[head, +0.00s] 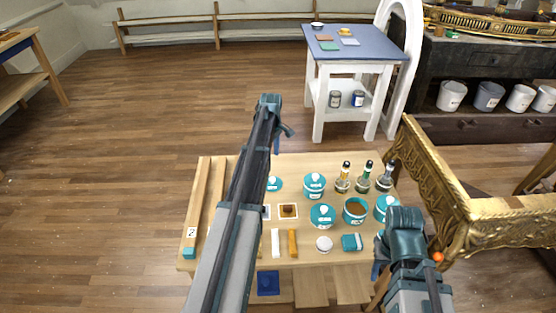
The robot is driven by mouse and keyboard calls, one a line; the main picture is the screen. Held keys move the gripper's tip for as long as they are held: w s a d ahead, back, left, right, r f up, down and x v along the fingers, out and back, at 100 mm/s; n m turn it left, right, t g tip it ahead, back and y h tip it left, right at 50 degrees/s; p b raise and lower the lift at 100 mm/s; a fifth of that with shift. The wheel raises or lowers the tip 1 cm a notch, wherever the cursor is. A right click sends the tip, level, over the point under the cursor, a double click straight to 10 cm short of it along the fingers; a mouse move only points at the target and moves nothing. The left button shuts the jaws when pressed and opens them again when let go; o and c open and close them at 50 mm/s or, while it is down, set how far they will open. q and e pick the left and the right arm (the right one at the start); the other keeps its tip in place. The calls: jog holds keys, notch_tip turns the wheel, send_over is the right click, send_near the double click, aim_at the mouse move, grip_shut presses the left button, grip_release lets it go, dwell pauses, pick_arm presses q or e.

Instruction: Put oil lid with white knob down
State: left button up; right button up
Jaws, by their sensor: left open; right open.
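A teal lid with a white knob (273,184) lies low on the wooden worktable, partly hidden behind my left arm. An open teal pot (355,211) with brown contents has no lid on it. Other teal pots, one at the back (314,186), one in front (322,216) and one at the right (386,206), have lids with pale knobs. I cannot read which is oil. My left gripper (281,138) is open and empty, beyond the table's far edge and apart from the lid. My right gripper (377,272) is open near the front right corner, partly hidden by its arm.
Three dark-necked bottles (363,182) stand at the worktable's (300,168) back right. White and amber bars, a round white piece (324,244) and a teal block (352,242) lie in front. A gilt console (450,190) borders the right. A blue-topped white stand (360,47) is behind.

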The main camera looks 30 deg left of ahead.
pick_arm(q)
jog(key=s+d+m, duration=0.3)
jog(key=d, duration=0.4)
jog(key=s+d+m, duration=0.3)
jog(key=d, duration=0.5)
jog(key=s+d+m+y, duration=0.1)
jog(key=s+d+m, duration=1.4)
jog(key=s+d, duration=0.6)
jog(key=shift+s+d, duration=0.2)
jog(key=shift+d, duration=0.3)
notch_tip(320, 180, up, 5)
jog(key=p, duration=0.5)
